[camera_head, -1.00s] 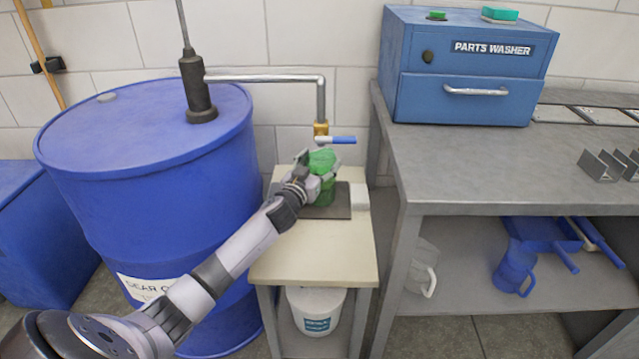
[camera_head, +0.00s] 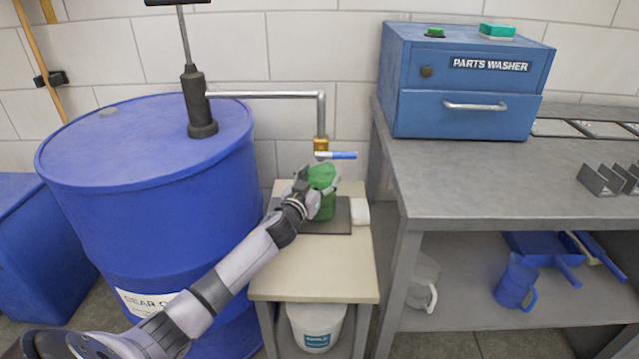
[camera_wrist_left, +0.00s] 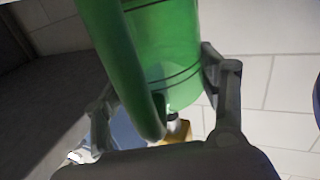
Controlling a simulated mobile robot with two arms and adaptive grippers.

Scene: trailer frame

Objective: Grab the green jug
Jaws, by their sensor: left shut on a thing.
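The green jug (camera_head: 324,202) is on or just above the dark mat (camera_head: 339,219) on the small cream table, below the brass spout with the blue lever (camera_head: 337,155). My left gripper (camera_head: 314,188) reaches it from the front left and is shut on it. In the left wrist view the jug (camera_wrist_left: 177,45) fills the top middle, its curved handle towards the camera, with the fingers of my left gripper (camera_wrist_left: 165,105) on either side. Whether the jug's base touches the mat is hard to tell. My right gripper is not in view.
A large blue drum (camera_head: 150,200) with a pump and pipe stands at the left. A white block (camera_head: 360,212) lies beside the mat. A grey bench (camera_head: 480,175) bears the blue parts washer (camera_head: 465,85). A blue jug (camera_head: 516,283) and a clear jug (camera_head: 424,283) stand on its lower shelf.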

